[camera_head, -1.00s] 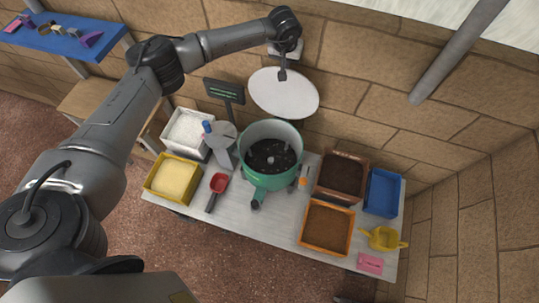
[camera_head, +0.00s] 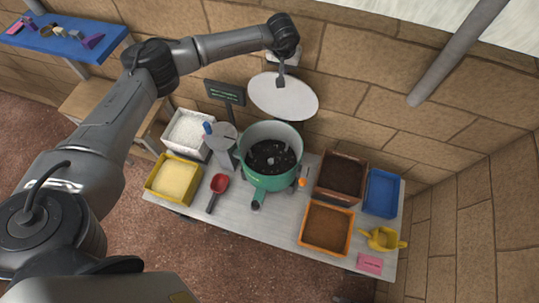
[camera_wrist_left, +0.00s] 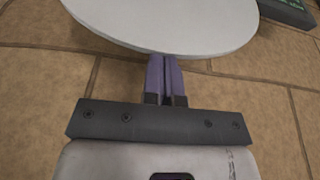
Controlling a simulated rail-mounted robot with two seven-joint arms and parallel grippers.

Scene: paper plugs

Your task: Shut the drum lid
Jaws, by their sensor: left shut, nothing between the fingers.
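The drum (camera_head: 270,157) is a green round tub on the table, open at the top, with dark contents and a short green spout or handle toward the front. Its lid (camera_head: 288,98) is a pale grey disc, raised behind the drum and tilted well up from the rim. My left gripper (camera_head: 281,81) is at the lid's upper far edge, shut and empty. In the left wrist view the shut fingers (camera_wrist_left: 165,78) point at the lid (camera_wrist_left: 170,22), their tips at or just behind its edge; whether they touch it I cannot tell. My right gripper is not in view.
Left of the drum are a white tray (camera_head: 168,133), a yellow tray (camera_head: 154,187), a scale-like grey device and a red scoop (camera_head: 219,184). A dark display (camera_head: 225,92) stands behind; a brick wall is close.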

